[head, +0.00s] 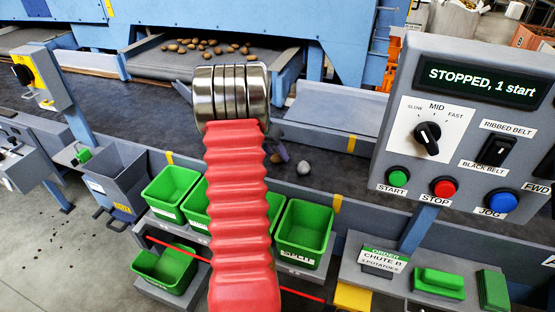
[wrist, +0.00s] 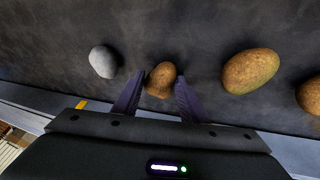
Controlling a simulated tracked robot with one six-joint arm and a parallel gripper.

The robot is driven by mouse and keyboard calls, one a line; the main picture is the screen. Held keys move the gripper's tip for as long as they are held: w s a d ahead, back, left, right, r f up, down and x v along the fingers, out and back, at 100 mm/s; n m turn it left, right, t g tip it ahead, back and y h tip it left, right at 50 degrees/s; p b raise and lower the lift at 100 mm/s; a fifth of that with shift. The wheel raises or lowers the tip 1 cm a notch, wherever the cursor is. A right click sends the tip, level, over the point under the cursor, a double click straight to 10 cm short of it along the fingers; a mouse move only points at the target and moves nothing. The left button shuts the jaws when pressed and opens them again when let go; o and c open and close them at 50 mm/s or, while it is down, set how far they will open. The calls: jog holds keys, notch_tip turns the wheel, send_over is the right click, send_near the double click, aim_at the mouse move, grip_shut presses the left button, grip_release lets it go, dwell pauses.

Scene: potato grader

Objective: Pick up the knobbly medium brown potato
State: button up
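A medium brown potato with an uneven, lumpy outline (wrist: 161,75) lies on the dark belt in the wrist view. The two dark purple fingers of my gripper (wrist: 160,88) stand apart, one on each side of it. The fingers look open, with the potato between their tips; I cannot tell whether either finger touches it. In the head view my red ribbed arm hides most of the gripper, and only part of a finger shows beside the arm.
A smooth grey stone (wrist: 103,61) lies left of the gripper in the wrist view; it also shows in the head view (head: 303,167). A larger potato (wrist: 250,71) and another (wrist: 310,95) lie to the right. Green bins (head: 304,233) stand below the belt edge. The control panel (head: 463,125) reads "STOPPED, 1 start".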

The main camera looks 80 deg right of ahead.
aim_at(276, 153)
jog(key=shift+c, duration=0.4)
jog(key=c, duration=0.6)
jog(key=shift+c, duration=0.2)
notch_tip(276, 153, up, 10)
dwell(0.7)
